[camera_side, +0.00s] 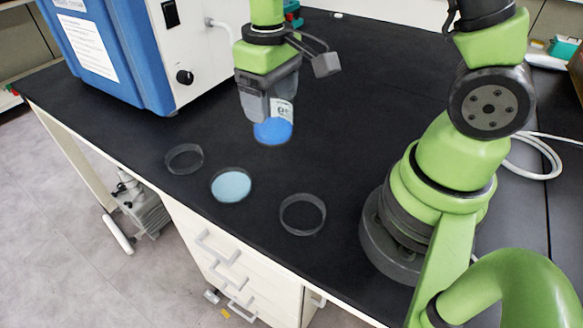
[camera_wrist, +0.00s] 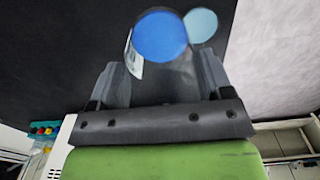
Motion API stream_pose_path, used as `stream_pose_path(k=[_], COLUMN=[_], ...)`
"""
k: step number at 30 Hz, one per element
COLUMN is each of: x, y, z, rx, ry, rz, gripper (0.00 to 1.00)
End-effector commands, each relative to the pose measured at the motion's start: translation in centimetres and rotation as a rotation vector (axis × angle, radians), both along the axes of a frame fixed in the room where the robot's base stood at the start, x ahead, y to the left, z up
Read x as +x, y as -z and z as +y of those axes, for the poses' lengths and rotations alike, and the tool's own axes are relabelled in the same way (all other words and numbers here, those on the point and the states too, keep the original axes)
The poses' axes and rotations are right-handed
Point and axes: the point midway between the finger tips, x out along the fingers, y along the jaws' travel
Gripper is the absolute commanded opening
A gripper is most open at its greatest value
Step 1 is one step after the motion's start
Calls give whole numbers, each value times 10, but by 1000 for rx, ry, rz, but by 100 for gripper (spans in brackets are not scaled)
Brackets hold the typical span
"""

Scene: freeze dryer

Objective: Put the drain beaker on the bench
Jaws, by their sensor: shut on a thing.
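The drain beaker (camera_side: 282,113) is clear with a white printed label and a blue base or contents (camera_side: 273,131). My gripper (camera_side: 268,104) points down and is shut around it. In the wrist view the beaker (camera_wrist: 160,37) shows as a blue disc with its label at the left, between the fingers of my gripper (camera_wrist: 163,72). The black bench (camera_side: 330,120) lies beneath; I cannot tell whether the beaker touches it. The fingers hide part of the beaker's upper side.
Toward the front edge stand a clear empty dish (camera_side: 184,159), a dish with pale blue contents (camera_side: 231,185) and another clear empty dish (camera_side: 303,214). The blue and white freeze dryer (camera_side: 140,50) stands at the back left. Bench right of the beaker is clear.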

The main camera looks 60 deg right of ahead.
Motion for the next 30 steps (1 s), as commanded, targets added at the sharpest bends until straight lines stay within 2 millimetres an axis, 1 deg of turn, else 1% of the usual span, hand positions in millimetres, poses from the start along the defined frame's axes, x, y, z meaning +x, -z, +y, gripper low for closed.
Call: stream_pose_path(k=[5,9,16,21,24,30], x=[-2,-2,-1,-2,-1,-1], y=[25,50,72,97,105,106], z=[3,3,3,3,3,3], rx=[0,0,1,1,1,2], ry=[-1,-1,-2,-2,-2,-2], rz=[7,7,3,4,2,-2], gripper=[42,42,42,42,42,42])
